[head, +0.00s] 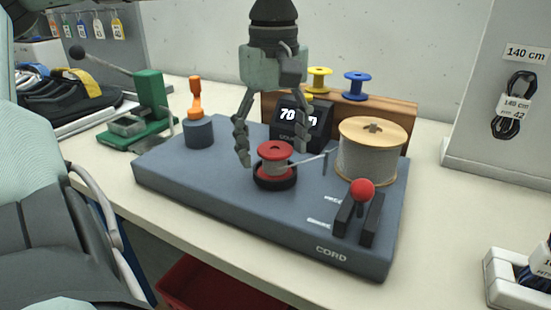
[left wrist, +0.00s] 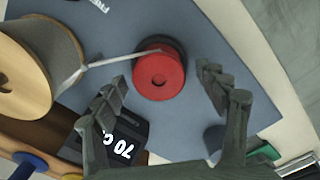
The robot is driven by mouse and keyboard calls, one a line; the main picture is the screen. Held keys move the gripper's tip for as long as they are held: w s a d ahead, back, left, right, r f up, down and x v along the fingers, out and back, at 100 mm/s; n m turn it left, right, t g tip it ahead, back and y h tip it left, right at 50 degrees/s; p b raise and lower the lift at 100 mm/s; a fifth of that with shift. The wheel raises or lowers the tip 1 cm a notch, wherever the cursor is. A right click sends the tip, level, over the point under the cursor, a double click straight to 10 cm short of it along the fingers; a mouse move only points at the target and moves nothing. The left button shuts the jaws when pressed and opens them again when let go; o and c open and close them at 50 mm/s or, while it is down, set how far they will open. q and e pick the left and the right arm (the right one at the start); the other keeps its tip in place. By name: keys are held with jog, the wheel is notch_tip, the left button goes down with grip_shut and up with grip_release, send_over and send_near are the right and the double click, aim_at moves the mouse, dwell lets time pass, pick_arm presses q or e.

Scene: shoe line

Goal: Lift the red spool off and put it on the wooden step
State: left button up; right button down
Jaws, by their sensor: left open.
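The red spool (head: 275,158) sits upright on a dark round holder on the blue-grey cord machine (head: 180,185), with grey cord wound on it. A cord guide arm reaches toward it from the right. My left gripper (head: 270,152) is open above and just behind the spool, its fingers pointing down. In the left wrist view the red spool (left wrist: 159,74) lies ahead, between and beyond the two open fingers (left wrist: 163,92), with nothing held. The wooden step (head: 402,112) stands behind the machine, with yellow (head: 319,80) and blue (head: 356,85) spools on it. My right gripper is not seen.
A large wooden cord reel (head: 371,150) and a red-knobbed lever (head: 362,190) stand right of the spool. A display reading 70 (head: 292,118) is behind it. An orange-handled post (head: 197,110) and a green press (head: 148,105) are to the left.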

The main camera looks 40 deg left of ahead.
pick_arm(q)
jog(key=shift+f, duration=0.4)
jog(key=shift+c, duration=0.5)
jog(key=c, duration=1.3)
jog(key=shift+o, duration=0.2)
jog(key=shift+r, duration=0.15)
